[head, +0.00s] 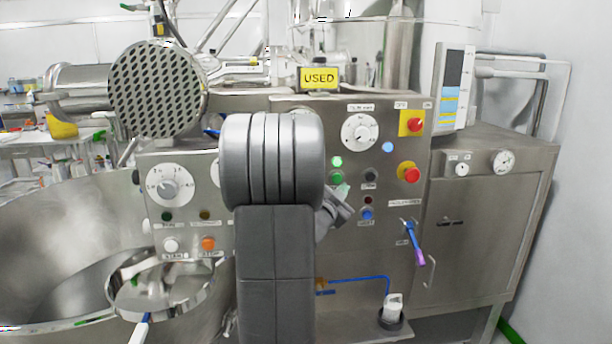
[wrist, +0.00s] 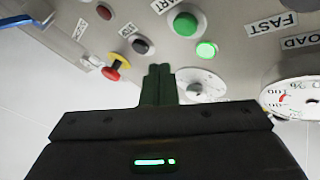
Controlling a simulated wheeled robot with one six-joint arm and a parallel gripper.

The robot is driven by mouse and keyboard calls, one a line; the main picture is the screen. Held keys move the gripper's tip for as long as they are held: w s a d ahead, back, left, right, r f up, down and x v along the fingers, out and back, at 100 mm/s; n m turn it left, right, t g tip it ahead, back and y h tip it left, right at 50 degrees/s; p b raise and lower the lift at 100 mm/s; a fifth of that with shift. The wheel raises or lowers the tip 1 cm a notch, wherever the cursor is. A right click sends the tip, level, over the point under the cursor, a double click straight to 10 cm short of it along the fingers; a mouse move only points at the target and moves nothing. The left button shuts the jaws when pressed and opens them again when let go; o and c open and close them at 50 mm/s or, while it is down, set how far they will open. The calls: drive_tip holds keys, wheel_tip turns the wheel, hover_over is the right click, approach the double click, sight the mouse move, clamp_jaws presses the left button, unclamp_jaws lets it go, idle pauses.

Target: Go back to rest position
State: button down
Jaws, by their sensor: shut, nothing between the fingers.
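My gripper (wrist: 160,72) is shut and empty, its two dark fingers pressed together in the wrist view. In the head view my gripper (head: 342,191) shows partly behind my grey arm, just below the green button (head: 337,177) on the steel control panel (head: 285,104). The wrist view shows this panel tilted, with the green button (wrist: 186,23) and a lit green lamp (wrist: 206,49) beyond the fingertips. Whether the fingers touch the panel cannot be told. My arm stands upright in the middle of the head view and hides part of the panel.
A red emergency stop (head: 409,172), a red switch on yellow (head: 412,123) and a blue-purple handle (head: 414,243) are right of my gripper. A large steel bowl (head: 40,235) stands at left. A yellow "USED" sign (head: 319,78) stands on top. A steel cabinet (head: 480,225) is at right.

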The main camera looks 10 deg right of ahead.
drive_tip(key=s, duration=0.4)
drive_tip(key=shift+s+d, duration=0.1)
drive_tip(key=shift+s, duration=0.3)
drive_tip(key=shift+w, duration=0.15)
